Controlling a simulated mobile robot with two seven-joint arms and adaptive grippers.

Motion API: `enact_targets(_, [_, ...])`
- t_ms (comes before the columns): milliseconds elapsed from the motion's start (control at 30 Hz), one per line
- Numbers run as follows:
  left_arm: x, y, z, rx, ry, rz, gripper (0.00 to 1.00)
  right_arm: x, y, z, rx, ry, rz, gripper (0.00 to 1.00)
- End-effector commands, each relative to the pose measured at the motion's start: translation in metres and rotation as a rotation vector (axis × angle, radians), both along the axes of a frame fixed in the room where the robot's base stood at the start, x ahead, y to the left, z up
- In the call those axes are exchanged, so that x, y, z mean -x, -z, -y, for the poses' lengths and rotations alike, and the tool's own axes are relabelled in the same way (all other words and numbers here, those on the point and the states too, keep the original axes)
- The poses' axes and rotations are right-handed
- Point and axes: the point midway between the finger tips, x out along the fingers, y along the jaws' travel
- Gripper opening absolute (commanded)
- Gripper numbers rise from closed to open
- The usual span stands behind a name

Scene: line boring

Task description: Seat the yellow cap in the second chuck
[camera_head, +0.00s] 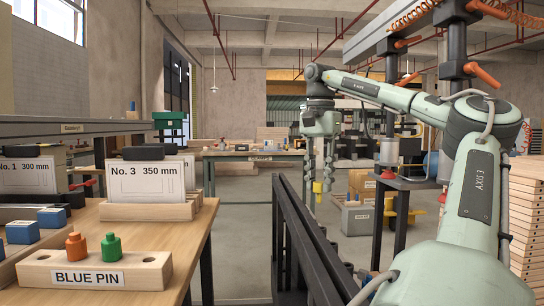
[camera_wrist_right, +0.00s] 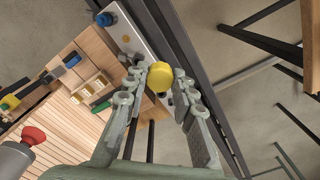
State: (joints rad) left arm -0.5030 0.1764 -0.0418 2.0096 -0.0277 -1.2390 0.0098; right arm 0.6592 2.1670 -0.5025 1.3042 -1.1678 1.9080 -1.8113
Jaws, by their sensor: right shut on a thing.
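My right gripper (camera_head: 319,178) hangs fingers down in mid-air in the head view, beyond the near table and above the floor area past the dark rails. It is shut on the small yellow cap (camera_head: 317,187), which shows at its fingertips. In the right wrist view the gripper (camera_wrist_right: 160,82) has the yellow cap (camera_wrist_right: 161,75) between its two fingers. A pale metal strip (camera_wrist_right: 130,35) with a blue round part (camera_wrist_right: 104,19) lies beyond it there. I cannot make out which part is the second chuck. My left gripper is not in view.
The near wooden table (camera_head: 150,235) holds a "BLUE PIN" block (camera_head: 95,271) with orange and green pieces, and sign cards. Dark rails (camera_head: 300,235) run along the middle. A machine column (camera_head: 383,210) stands right of the gripper. A far bench (camera_head: 255,153) is behind.

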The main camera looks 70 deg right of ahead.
Motion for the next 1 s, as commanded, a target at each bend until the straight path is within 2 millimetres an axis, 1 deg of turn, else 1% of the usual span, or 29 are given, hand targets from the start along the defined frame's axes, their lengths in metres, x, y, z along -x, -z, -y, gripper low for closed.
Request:
enact_targets(33, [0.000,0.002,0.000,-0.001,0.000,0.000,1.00,0.012,0.015,0.012,-0.004,0.051,0.007,0.00])
enact_targets(100, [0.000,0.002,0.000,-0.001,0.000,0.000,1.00,0.028,0.034,0.026,-0.003,0.119,0.006,0.00])
enact_targets(200, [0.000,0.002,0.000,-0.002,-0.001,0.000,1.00,0.046,0.056,0.041,-0.003,0.194,0.005,0.00])
enact_targets(333, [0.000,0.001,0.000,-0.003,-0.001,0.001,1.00,0.060,0.075,0.052,-0.001,0.254,0.002,0.00])
enact_targets(400, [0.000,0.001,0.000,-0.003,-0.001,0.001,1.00,0.065,0.080,0.054,-0.001,0.270,0.001,0.00])
enact_targets(500, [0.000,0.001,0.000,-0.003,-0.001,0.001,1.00,0.067,0.083,0.056,0.000,0.279,0.000,0.00])
enact_targets(833, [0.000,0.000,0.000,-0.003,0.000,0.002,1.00,0.067,0.083,0.056,0.000,0.278,0.000,0.00])
enact_targets(1000, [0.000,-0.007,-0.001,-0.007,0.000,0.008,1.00,0.066,0.088,0.055,0.000,0.277,0.001,0.00])
